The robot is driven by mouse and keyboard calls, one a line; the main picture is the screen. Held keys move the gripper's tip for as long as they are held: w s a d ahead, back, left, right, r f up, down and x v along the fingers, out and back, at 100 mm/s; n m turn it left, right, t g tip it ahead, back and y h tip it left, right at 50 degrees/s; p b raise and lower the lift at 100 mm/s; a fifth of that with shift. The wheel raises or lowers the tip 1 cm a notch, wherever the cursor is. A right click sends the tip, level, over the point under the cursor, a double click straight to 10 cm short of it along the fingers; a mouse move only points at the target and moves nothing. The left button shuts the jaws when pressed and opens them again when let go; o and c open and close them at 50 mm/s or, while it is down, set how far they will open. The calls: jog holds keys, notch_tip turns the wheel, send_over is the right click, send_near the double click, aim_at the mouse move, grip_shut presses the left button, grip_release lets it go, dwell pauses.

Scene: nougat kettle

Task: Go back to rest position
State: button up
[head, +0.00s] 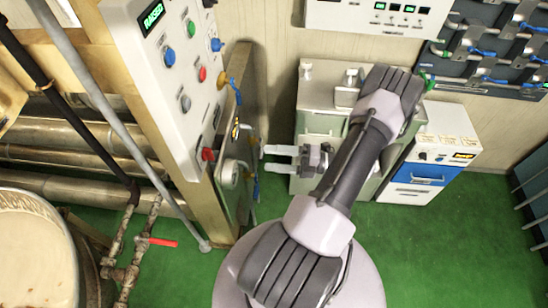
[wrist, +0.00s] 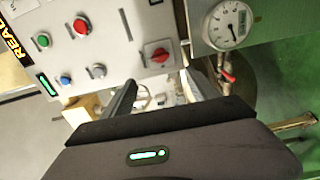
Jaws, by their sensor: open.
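My gripper (head: 266,159) is open and empty in the head view, with its two pale fingers pointing left toward the side of the control panel (head: 165,85). It hangs in front of a grey metal cabinet (head: 318,120). In the wrist view the two dark fingers of my gripper (wrist: 160,78) stand apart with nothing held between them. The control panel (wrist: 105,20) lies beyond them there, with coloured buttons and a red rotary switch (wrist: 157,53). I cannot tell the exact gap between the fingers and the panel.
A round gauge (head: 229,173) is beside the panel post. A kettle (head: 35,250) with pale contents and a red-handled valve (head: 162,242) are at lower left. Green floor (head: 430,255) is clear at lower right.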

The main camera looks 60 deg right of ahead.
dwell(0.3)
jog(key=w+a+r+n+g+y+b, duration=0.1)
jog(key=w+a+r+n+g+b, duration=0.3)
jog(key=a+n+g, duration=0.5)
jog(key=w+a+r+n+g+y+b, duration=0.1)
jog(key=w+a+r+n+g+b, duration=0.35)
jog(key=a+n, duration=0.75)
jog(key=s+a+r+n+t+h+b, duration=0.1)
jog(key=a+n, duration=0.5)
jog(key=n, duration=0.6)
jog(key=s+a+r+n+t+h+b, duration=0.1)
jog(key=s+a+r+n+h+b, duration=0.2)
jog(key=n, duration=0.9)
jog(key=s+a+r+h, duration=0.1)
jog(key=a+h, duration=0.2)
jog(key=a, duration=0.1)
jog(key=shift+a+t, duration=0.15)
jog(key=shift+t, duration=0.2)
